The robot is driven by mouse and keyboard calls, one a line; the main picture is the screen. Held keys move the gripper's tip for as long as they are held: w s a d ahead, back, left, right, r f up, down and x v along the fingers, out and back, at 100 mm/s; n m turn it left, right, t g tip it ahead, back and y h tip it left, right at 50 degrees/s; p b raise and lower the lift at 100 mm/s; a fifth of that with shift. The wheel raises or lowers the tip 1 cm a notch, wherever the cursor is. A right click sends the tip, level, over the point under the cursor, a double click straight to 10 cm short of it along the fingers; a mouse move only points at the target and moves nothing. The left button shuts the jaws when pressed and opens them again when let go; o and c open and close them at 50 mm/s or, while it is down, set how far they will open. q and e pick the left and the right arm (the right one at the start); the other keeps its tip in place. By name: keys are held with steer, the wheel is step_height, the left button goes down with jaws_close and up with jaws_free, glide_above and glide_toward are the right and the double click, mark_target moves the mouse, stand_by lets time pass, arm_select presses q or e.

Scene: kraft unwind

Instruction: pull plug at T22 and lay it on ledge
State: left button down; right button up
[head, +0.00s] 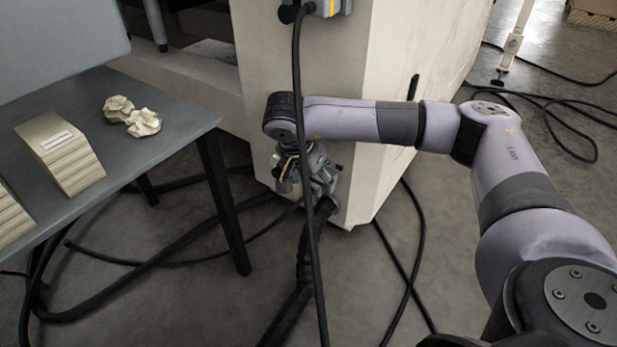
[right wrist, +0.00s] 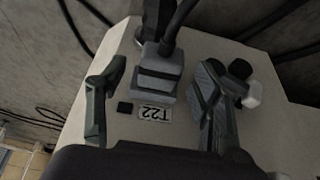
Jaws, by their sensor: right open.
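The T22 label (right wrist: 155,114) shows upside down on a pale panel in the right wrist view. A grey plug (right wrist: 158,82) with a thick black cable sits just beyond the label. My right gripper (right wrist: 163,75) is open, with one finger on each side of the plug and visible gaps between. In the head view my right gripper (head: 312,182) is low beside the pale cabinet (head: 350,60), and the plug there is largely hidden by gripper and cables. I cannot clearly make out which surface is the ledge. My left gripper is not in view.
A small black and white knob (right wrist: 247,87) is close beside the right finger. A black cable (head: 299,100) hangs from a upper connector (head: 328,8) in front of my right wrist. A grey table (head: 180,112) with crumpled paper (head: 143,123) stands left. Cables cross the floor.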

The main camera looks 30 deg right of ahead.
steer(key=shift+w+d+f, duration=0.1)
steer(key=shift+d+f, duration=0.15)
steer(key=shift+f, duration=0.4)
steer(key=shift+c, duration=0.4)
jaws_close()
stand_by(0.5)
steer(key=shift+a, duration=0.2)
steer(key=shift+s+a+p, duration=0.2)
steer(key=shift+s+a, duration=0.15)
steer(key=shift+a, duration=0.4)
steer(key=shift+s+a+p, duration=0.2)
steer(key=shift+s+a, duration=0.1)
steer(key=shift+a, duration=0.4)
steer(key=shift+s+a+p, duration=0.2)
steer(key=shift+s+a, duration=0.15)
steer(key=shift+a, duration=0.4)
steer(key=shift+r, duration=0.1)
